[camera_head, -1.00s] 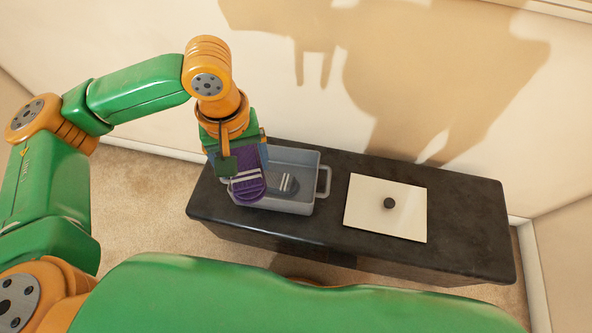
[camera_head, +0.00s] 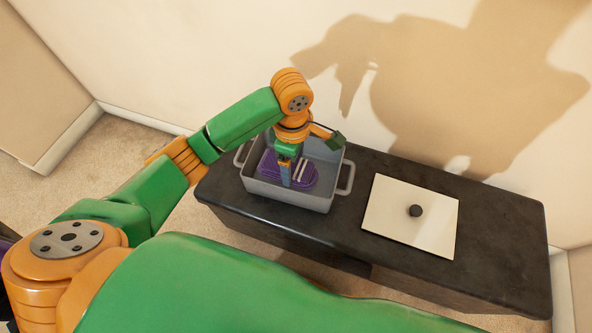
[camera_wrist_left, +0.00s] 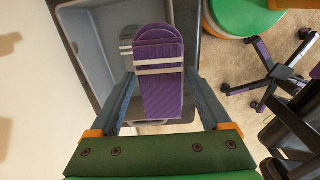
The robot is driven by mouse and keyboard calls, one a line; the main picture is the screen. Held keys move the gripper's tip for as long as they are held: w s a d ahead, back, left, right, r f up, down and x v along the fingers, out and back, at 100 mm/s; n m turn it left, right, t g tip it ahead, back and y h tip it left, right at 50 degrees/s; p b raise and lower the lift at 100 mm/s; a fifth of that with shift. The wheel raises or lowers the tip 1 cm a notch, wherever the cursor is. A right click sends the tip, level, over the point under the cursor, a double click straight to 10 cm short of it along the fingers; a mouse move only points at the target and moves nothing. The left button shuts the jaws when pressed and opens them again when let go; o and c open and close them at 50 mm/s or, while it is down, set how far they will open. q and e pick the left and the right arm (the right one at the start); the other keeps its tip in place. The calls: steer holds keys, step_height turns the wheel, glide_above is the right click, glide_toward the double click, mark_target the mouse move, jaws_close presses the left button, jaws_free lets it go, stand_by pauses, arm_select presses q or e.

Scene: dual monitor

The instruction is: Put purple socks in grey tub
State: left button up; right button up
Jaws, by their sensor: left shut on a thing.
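The purple socks (camera_head: 299,177) have pale stripes and show inside the outline of the grey tub (camera_head: 270,194). My left gripper (camera_head: 286,172) points down over the tub, shut on the socks. In the left wrist view its two fingers (camera_wrist_left: 160,82) lie along both sides of the purple socks (camera_wrist_left: 161,90). The grey tub (camera_wrist_left: 77,28) also shows there, with a grey striped thing (camera_wrist_left: 127,39) partly hidden behind the socks. I cannot tell whether the socks touch the tub's floor. My right gripper is not in view.
The tub stands at the left end of a dark bench (camera_head: 500,225). A flat white lid with a black knob (camera_head: 390,222) lies to its right. A wall runs behind the bench. A wheeled chair base (camera_wrist_left: 270,72) shows in the left wrist view.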

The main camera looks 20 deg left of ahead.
arm_select(q)
steer(key=w+f, duration=0.1)
steer(key=w+f+b, duration=0.1)
steer(key=f, duration=0.1)
steer(key=w+f+b, duration=0.1)
steer(key=shift+w+a+f, duration=0.3)
steer(key=shift+w+f, duration=0.05)
steer(key=shift+w, duration=0.05)
steer(key=shift+w+a+f+b, duration=0.15)
steer(key=shift+w+f+b, duration=0.35)
steer(key=shift+w+f, duration=0.25)
step_height(320, 180, down, 3)
steer(key=shift+w+r+b, duration=0.1)
steer(key=shift+b, duration=0.55)
steer(key=shift+f, duration=0.2)
steer(key=shift+r, duration=0.1)
steer(key=o, duration=1.1)
steer(key=shift+o, duration=0.3)
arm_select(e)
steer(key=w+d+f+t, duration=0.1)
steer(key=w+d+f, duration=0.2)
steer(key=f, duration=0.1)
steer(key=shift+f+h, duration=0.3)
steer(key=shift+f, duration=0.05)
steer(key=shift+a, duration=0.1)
